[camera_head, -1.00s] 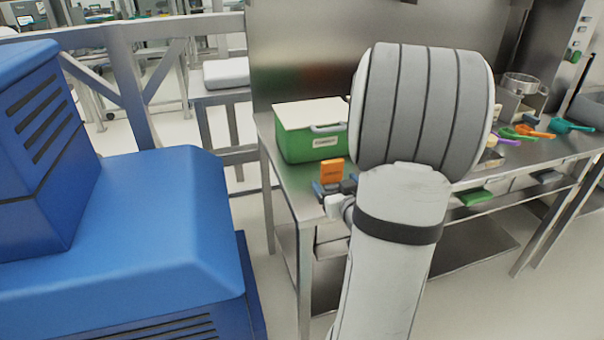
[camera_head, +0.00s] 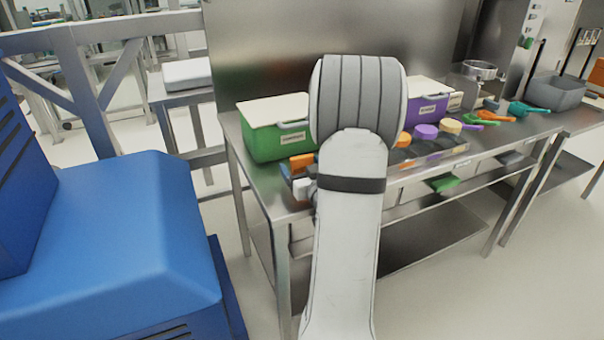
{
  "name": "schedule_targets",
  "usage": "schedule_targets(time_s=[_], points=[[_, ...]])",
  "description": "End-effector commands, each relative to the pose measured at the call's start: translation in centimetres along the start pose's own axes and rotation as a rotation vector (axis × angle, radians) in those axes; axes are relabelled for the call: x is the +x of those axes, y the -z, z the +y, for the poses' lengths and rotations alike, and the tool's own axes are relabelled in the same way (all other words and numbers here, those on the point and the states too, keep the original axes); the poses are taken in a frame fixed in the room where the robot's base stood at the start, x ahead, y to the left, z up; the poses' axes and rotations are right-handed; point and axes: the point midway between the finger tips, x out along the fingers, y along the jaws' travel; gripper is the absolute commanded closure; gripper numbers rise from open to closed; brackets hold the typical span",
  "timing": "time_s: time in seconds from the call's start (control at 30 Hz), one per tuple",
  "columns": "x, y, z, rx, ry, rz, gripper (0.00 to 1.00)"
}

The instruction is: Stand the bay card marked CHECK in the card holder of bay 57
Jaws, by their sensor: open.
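An orange card (camera_head: 302,162) stands on the near left of the steel bench, just left of my arm. Its lettering is too small to read. My gripper (camera_head: 297,176) is low beside it at the bench's front edge, partly hidden by my own arm. It looks open, but whether its fingers touch the card cannot be told. A green bin (camera_head: 262,143) and a purple bin (camera_head: 428,88), each with a pale lid and a label, stand on the bench. The labels are not legible. I cannot pick out the card holder of bay 57.
The bench (camera_head: 235,127) carries orange, purple and yellow round items, coloured scoops (camera_head: 527,109) and a grey tub (camera_head: 555,92) to the right. A blue machine (camera_head: 112,235) fills the left foreground. Floor shows between machine and bench.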

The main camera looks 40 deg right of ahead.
Motion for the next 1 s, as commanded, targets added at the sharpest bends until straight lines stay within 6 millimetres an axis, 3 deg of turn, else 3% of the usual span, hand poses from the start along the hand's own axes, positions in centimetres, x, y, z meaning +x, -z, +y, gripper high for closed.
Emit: schedule_targets(time_s=[0.17, 0.8, 1.0], points=[[-0.01, -0.02, -0.03, 0.0, 0.0, 0.0, 0.19], [-0.01, 0.0, -0.12, 0.0, 0.002, 0.0, 0.71], [-0.04, 0.04, -0.1, 0.0, 0.002, 0.0, 0.72]])
